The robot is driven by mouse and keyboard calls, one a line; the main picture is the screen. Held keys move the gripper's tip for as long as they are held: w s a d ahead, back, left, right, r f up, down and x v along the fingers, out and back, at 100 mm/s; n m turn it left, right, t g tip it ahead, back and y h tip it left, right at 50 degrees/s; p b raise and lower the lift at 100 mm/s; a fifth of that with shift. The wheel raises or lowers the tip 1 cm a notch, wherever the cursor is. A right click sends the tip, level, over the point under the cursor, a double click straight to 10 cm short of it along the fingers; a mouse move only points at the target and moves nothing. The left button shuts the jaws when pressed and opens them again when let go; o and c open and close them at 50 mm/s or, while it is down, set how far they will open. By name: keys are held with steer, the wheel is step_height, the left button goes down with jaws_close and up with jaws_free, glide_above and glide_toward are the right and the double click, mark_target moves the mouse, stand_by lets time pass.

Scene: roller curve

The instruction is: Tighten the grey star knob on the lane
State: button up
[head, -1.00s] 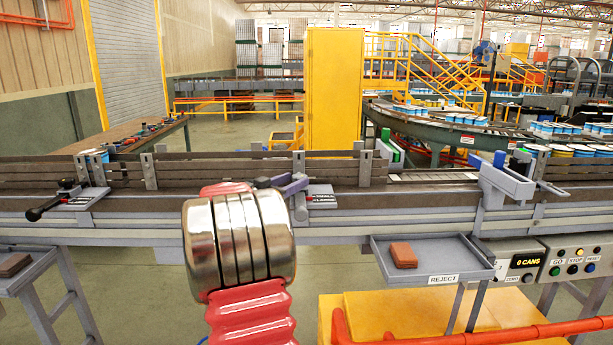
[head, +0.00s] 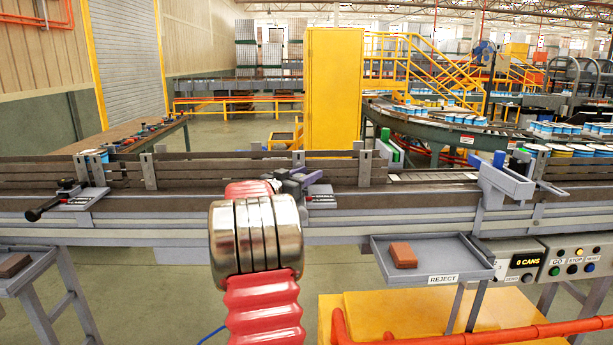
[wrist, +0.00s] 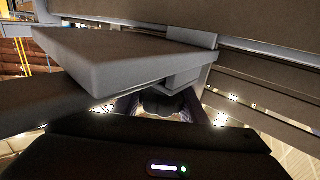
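My gripper (wrist: 160,112) shows at the lower middle of the wrist view, with its dark fingers apart. A dark, lobed round shape (wrist: 160,101), which looks like the star knob, sits between them under a grey block. I cannot make out contact on its sides. In the head view my red and silver arm rises in front of the lane (head: 400,204) and covers most of the gripper and the knob. A grey-purple clamp part (head: 298,179) shows just right of the arm's top, at the lane's near rail.
A grey reject tray (head: 425,268) with a brown block (head: 403,255) is at right below the lane. A control box (head: 545,262) is beside it. A black-handled clamp (head: 62,200) is at left. A grey plate (wrist: 125,58) overhangs my gripper in the wrist view.

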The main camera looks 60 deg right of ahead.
steer(key=c, duration=0.6)
steer(key=shift+o, duration=0.2)
steer(key=shift+a, duration=0.2)
steer(key=shift+d, duration=0.15)
steer(key=shift+s+m+g, duration=0.15)
steer(key=shift+m+g, duration=0.15)
steer(key=shift+g, duration=0.2)
steer(key=shift+s+m+g+y, duration=0.3)
steer(key=shift+m+g+y, duration=0.45)
steer(key=shift+g, duration=0.45)
steer(key=shift+s+m+g+y, duration=0.25)
steer(key=shift+m+g+y, duration=0.3)
steer(key=shift+m+g, duration=0.55)
steer(key=shift+s+a+m+g+y, duration=0.25)
steer(key=shift+m+g+y, duration=0.45)
steer(key=shift+g, duration=0.2)
steer(key=shift+s+a+m+g+y, duration=0.1)
steer(key=shift+a+m+g+y, duration=0.1)
steer(key=shift+m+g+y, duration=0.6)
steer(key=shift+s+a+r+m+g+y, duration=0.1)
steer(key=shift+s+a+m+g+y, duration=0.05)
steer(key=shift+m+g+y, duration=0.35)
steer(key=shift+s+a+r+m+g+y, duration=0.15)
steer(key=shift+m+g+y, duration=0.1)
steer(key=shift+g+y, duration=0.3)
